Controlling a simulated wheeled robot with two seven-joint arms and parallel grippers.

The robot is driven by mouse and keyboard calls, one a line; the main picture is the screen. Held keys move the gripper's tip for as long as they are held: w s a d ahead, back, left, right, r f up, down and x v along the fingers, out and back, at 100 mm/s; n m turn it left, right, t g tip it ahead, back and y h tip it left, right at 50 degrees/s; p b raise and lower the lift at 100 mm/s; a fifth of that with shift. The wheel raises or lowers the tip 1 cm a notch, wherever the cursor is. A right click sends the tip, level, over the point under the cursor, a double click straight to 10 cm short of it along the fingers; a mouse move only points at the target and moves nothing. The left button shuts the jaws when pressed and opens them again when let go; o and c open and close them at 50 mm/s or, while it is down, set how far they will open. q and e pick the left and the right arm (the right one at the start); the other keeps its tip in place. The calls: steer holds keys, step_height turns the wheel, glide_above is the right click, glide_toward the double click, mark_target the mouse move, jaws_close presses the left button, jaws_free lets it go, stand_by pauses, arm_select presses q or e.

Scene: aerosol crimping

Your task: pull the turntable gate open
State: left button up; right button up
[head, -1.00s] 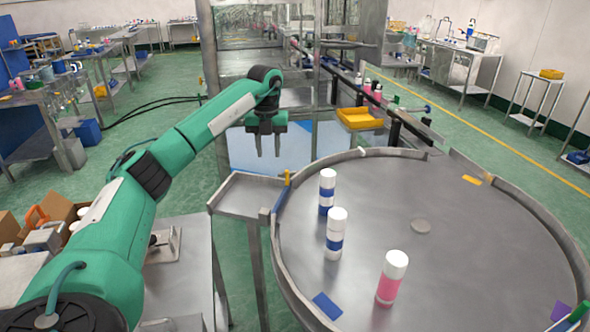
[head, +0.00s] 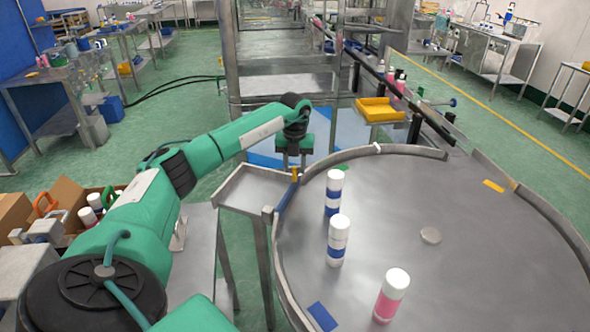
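The turntable (head: 400,240) is a round grey metal disc with a raised rim. The gate (head: 286,198) is a narrow blue-topped piece in the rim's left side, by a small metal side tray (head: 232,207). A yellow-orange upright handle (head: 295,174) stands at the gate's far end. My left gripper (head: 295,163) points down just above and behind this handle. Its two fingers look apart, with the handle's top between or just in front of them; I cannot tell whether they touch. My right gripper is not in view.
Two white cans with blue bands (head: 333,193) (head: 338,240) and one pink can (head: 391,296) stand upright on the turntable near the gate. A yellow tray (head: 380,109) is behind.

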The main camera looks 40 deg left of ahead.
arm_select(q)
steer(key=shift+s+f, duration=0.1)
steer(key=shift+f, duration=1.4)
steer(key=shift+c, duration=0.2)
jaws_close()
steer(key=shift+r, duration=0.1)
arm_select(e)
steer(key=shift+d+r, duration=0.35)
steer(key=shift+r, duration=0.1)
arm_select(q)
steer(key=shift+a, duration=0.15)
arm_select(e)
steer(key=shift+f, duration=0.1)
